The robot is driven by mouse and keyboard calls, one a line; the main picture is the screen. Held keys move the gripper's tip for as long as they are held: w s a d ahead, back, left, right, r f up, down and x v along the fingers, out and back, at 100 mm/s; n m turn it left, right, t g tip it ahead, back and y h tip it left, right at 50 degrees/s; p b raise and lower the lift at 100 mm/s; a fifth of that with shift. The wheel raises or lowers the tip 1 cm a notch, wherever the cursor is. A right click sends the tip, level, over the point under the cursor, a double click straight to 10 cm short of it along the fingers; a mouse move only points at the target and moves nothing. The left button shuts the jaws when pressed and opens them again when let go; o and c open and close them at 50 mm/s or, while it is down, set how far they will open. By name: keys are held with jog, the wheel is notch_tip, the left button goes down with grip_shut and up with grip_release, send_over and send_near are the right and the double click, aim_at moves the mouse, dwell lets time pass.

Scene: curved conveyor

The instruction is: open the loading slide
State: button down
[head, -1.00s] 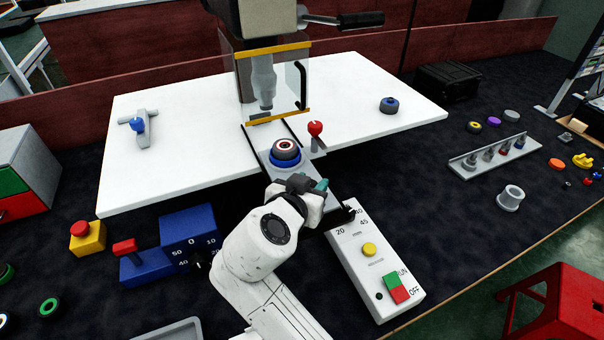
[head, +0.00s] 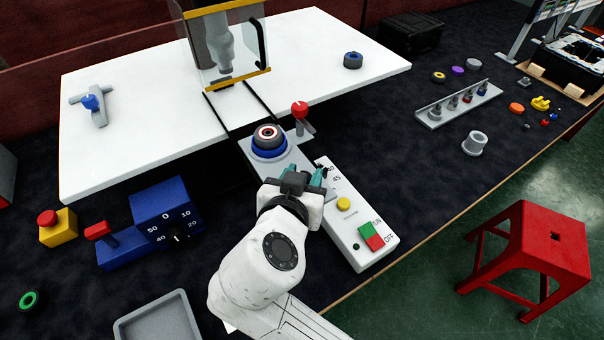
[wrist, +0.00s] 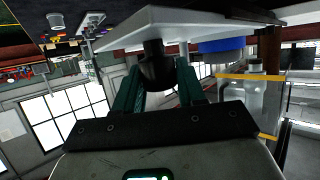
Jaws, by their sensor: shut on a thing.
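The loading slide (head: 286,168) is a grey plate on dark rails. It stands out past the front edge of the white machine table (head: 130,165). A blue ring fixture (head: 268,150) on it holds a grey round part with a pale, red-ringed centre (head: 268,132). My gripper (head: 294,182) is at the slide's near end. In the wrist view its green fingers (wrist: 157,72) are shut on a dark knob (wrist: 155,66) under the slide plate (wrist: 185,25). The exact contact is partly hidden by the fingers.
A clear guard with yellow edges (head: 228,45) stands behind the slide. A red-knobbed lever (head: 300,110) is beside it. A white control box (head: 345,225) lies close right of my gripper. A blue dial box (head: 165,215) is left. A red stool (head: 530,245) stands on the floor right.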

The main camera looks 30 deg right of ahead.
jog(key=c, duration=0.7)
grip_release()
jog(key=shift+c, duration=0.2)
jog(key=b+v, duration=0.1)
jog(key=v, duration=0.9)
jog(key=shift+s+a, duration=0.25)
jog(key=shift+a, duration=0.05)
